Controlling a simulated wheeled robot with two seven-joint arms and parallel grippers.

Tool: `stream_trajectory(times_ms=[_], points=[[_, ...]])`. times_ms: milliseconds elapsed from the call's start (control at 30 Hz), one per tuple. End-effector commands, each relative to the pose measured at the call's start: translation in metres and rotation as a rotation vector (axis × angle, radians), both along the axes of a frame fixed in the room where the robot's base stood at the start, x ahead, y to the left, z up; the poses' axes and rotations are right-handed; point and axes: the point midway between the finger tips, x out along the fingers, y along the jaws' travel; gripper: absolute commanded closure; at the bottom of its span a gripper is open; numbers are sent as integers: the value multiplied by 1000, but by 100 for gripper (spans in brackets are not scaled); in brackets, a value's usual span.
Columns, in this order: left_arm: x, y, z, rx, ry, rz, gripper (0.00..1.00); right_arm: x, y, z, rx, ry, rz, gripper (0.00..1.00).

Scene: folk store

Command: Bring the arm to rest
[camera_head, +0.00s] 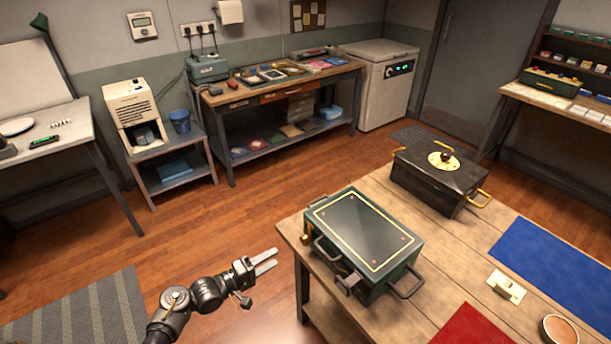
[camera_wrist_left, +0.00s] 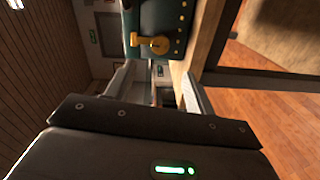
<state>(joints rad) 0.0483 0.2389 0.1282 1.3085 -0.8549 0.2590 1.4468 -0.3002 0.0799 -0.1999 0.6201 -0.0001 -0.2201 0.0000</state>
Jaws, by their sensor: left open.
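My left arm (camera_head: 190,305) comes in from the bottom left of the head view. Its gripper (camera_head: 268,262) is open and empty in the air, just left of the wooden table's near left corner. In the left wrist view the two fingers (camera_wrist_left: 155,85) stand apart with nothing between them. A dark green box with handles (camera_head: 362,230) sits on the table, right of the gripper and apart from it. Its side with a yellow latch (camera_wrist_left: 152,44) shows above the fingers in the wrist view. My right gripper is not in view.
The wooden table (camera_head: 450,260) also holds a black box with a gold disc (camera_head: 440,178), a blue mat (camera_head: 560,262), a red mat (camera_head: 470,328) and a small round dish (camera_head: 562,330). A striped rug (camera_head: 80,312) lies at left. The wooden floor (camera_head: 215,235) behind the gripper is clear.

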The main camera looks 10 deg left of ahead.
Motion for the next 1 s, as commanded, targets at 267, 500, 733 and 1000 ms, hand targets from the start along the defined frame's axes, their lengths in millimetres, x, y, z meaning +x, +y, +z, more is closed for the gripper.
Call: stream_trajectory(times_ms=[267, 500, 733, 1000], points=[[6, 10, -14, 215, -99, 30, 46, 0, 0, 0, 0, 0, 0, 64], [-34, 50, -178, 890, -20, 50, 46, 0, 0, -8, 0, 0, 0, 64], [-161, 64, -319, 1294, 186, -188, 46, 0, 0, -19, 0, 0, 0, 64], [-346, 66, -416, 1511, 427, -530, 46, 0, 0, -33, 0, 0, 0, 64]])
